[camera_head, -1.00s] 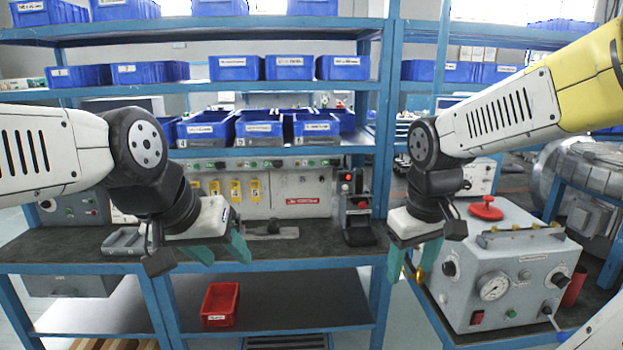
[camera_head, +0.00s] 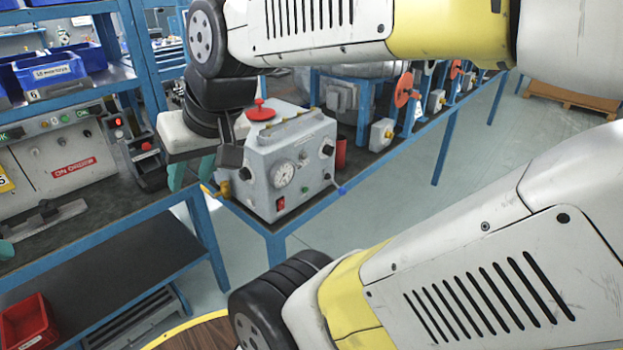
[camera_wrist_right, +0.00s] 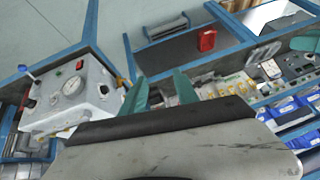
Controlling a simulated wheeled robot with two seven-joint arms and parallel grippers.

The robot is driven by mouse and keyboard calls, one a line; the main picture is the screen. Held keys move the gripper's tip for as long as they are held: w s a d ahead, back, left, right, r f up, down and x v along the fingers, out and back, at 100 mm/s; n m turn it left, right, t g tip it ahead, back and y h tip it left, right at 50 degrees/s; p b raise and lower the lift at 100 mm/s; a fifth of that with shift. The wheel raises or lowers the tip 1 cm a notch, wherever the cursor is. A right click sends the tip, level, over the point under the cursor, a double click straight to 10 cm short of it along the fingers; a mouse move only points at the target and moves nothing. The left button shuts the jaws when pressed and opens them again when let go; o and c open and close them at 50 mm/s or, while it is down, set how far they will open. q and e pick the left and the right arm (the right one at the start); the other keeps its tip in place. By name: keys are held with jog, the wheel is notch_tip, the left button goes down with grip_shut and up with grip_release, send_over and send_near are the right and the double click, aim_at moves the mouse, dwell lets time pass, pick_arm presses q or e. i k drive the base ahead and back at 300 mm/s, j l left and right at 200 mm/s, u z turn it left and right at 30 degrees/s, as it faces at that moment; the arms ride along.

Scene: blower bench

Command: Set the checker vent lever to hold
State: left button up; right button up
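The checker (camera_head: 285,165) is a grey box with a gauge, black knobs and a red knob on top, on a blue-framed bench. A thin lever with a blue tip (camera_head: 341,190) sticks out at its lower right front. A yellow fitting (camera_head: 222,188) shows at its lower left. No label tells me which is the vent lever. My right gripper (camera_head: 190,172) is left of the checker, apart from it. In the right wrist view its green fingers (camera_wrist_right: 160,88) are spread and empty, with the checker to the left. A green tip at the left edge seems to be my left gripper (camera_head: 5,249).
A red cup (camera_head: 340,154) stands right of the checker. A shelf bench with blue bins (camera_head: 48,70) and a red tray (camera_head: 28,322) is on the left. Clear floor (camera_head: 400,200) lies right of the checker's bench. My own arm links fill the top and lower right.

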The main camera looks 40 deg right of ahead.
aim_at(341, 192)
jog(key=k+l+z, duration=0.1)
jog(key=z, duration=1.65)
jog(key=i+z, duration=0.25)
jog(key=z, duration=0.2)
jog(key=i+z, duration=0.25)
jog(key=z, duration=0.15)
